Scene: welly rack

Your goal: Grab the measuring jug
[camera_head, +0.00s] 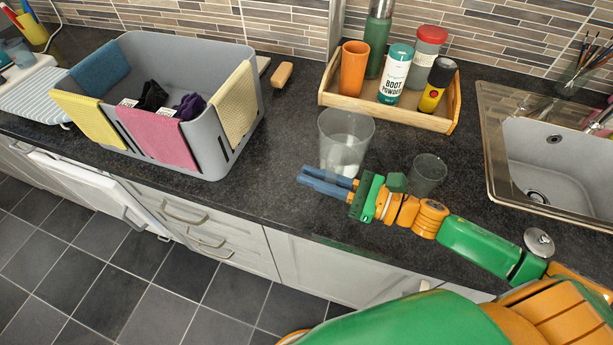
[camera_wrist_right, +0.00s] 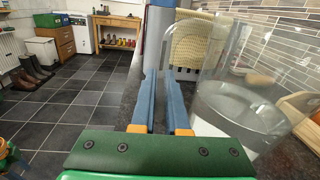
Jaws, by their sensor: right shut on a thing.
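The clear measuring jug (camera_head: 346,135) is upright near the counter's front edge, with its lower part looking frosted or filled. It also shows large at the right of the right wrist view (camera_wrist_right: 235,95). My right gripper (camera_head: 304,176) reaches in from the right, low in front of the jug, with its blue fingers pointing left. In the right wrist view its fingers (camera_wrist_right: 157,78) are close together just left of the jug's body. It is shut on the jug, but the gripped part is see-through and hard to make out. My left gripper is not in view.
A clear glass (camera_head: 428,174) stands just behind my right wrist. A wooden tray (camera_head: 385,112) with bottles and an orange cup is behind the jug. A grey crate (camera_head: 218,140) with cloths stands left, the sink (camera_head: 560,165) right. Counter between crate and jug is clear.

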